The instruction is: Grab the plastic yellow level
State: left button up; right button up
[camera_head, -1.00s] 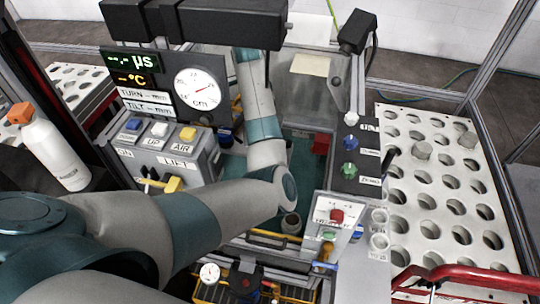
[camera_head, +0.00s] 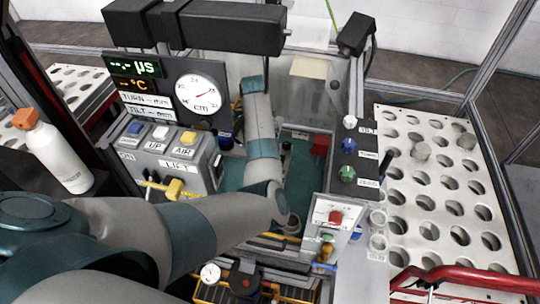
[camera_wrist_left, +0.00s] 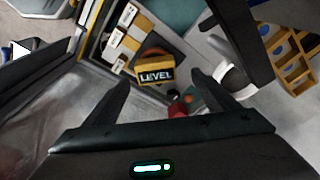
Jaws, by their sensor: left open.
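My left gripper (camera_wrist_left: 158,84) is open, with one dark finger on each side of the level in the picture. Nothing is held between the fingers. I cannot tell how far the level is from the fingertips. In the head view my left arm reaches in from the left and bends away beside the gauge panel; its gripper and the level are not clearly visible there. My right gripper is not in view.
A control strip (camera_head: 361,150) and a perforated white table (camera_head: 440,185) are at right. A white bottle (camera_head: 52,152) stands at far left. A yellow rack (camera_wrist_left: 290,62) is at the wrist view's right.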

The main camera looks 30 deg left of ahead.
pick_arm(q)
jog(key=shift+d+f+p, duration=0.3)
jog(key=shift+f+p, duration=0.35)
jog(key=shift+p, duration=0.15)
notch_tip(320, 180, down, 2)
jog(key=shift+d+f+p, duration=0.1)
jog(key=shift+d+p, duration=0.05)
jog(key=shift+p, duration=0.35)
jog(key=shift+w+f, duration=0.1)
jog(key=shift+f, duration=0.7)
jog(key=c, duration=1.2)
